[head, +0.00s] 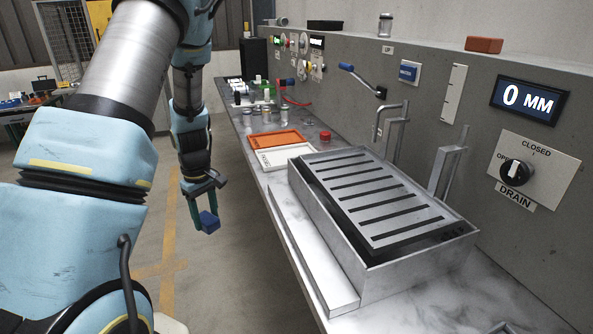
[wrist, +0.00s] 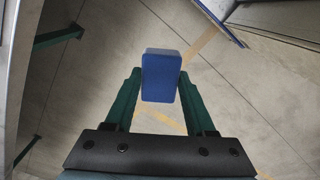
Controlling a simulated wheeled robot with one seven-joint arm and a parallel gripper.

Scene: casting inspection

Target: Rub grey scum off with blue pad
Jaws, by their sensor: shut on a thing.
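My gripper (head: 205,203) is shut on the blue pad (head: 209,222), a small blue block held between the fingertips. In the head view it hangs over the floor, left of the bench edge and apart from the bench. In the wrist view the blue pad (wrist: 161,76) stands between the two green fingers of my gripper (wrist: 161,90), with the floor behind it. No grey scum can be made out for sure. A metal basin (head: 330,238) with a slotted grate (head: 370,192) sits on the bench, right of my gripper.
An orange tray (head: 275,141) and a white tray (head: 290,151) lie behind the basin. Several small bottles and tools stand farther back. Metal brackets (head: 450,165) rise beside the basin. A drain knob (head: 515,172) and a "0 MM" display (head: 528,100) are on the wall panel.

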